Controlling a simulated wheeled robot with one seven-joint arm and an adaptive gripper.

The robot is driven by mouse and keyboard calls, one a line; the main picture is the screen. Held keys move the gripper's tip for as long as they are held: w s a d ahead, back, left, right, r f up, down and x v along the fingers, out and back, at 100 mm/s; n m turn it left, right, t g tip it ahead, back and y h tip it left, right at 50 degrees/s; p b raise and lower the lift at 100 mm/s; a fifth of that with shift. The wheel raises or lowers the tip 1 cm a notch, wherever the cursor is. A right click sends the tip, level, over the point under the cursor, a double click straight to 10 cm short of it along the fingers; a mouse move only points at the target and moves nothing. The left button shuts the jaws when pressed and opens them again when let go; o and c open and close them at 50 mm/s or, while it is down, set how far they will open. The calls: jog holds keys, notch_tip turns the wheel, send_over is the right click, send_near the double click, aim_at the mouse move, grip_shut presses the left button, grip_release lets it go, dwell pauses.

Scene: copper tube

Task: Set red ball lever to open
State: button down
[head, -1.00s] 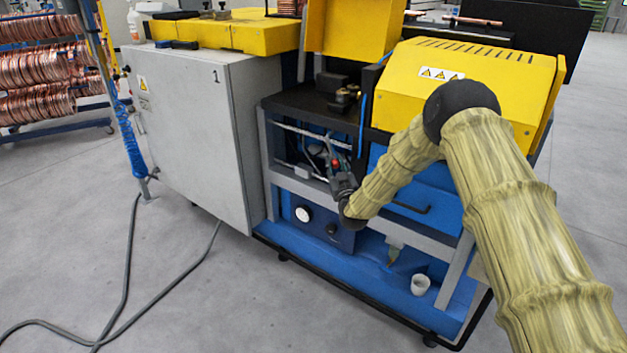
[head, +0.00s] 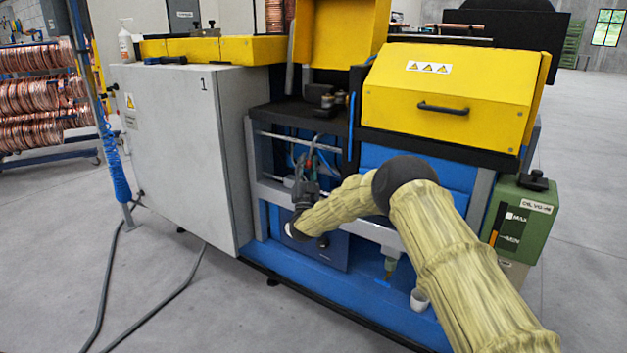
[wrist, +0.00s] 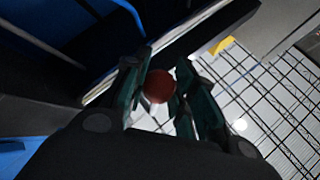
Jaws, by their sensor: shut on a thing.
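The red ball (wrist: 158,86) of the lever is dark red and sits between the two finger pads of my gripper (wrist: 160,92) in the wrist view. My gripper is shut on it, with a pad touching or very close on each side. In the head view my gripper (head: 304,185) reaches into the open bay under the machine's black shelf. How far the lever is turned cannot be told.
The grey cabinet (head: 175,150) stands left of the bay. The black shelf (head: 290,118) is just above my gripper, and the yellow hood (head: 450,90) is to its right. A green oil box (head: 518,225) stands at the right end.

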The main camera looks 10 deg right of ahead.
jog(key=a+m+h+b, duration=0.1)
jog(key=m+h+b, duration=0.1)
jog(key=m+h, duration=0.1)
jog(key=w+r+m+g+h+b, duration=0.1)
jog(key=m+h+b, duration=0.1)
jog(key=m+h, duration=0.1)
jog(key=w+a+r+m+g+h+b, duration=0.1)
jog(key=m+h+b, duration=0.1)
jog(key=m+h, duration=0.1)
jog(key=shift+w+a+r+m+h, duration=0.15)
jog(key=shift+a+m+h, duration=0.15)
jog(key=shift+m, duration=0.3)
jog(key=c, duration=1.4)
grip_release()
jog(key=shift+c, duration=0.2)
jog(key=v, duration=1.2)
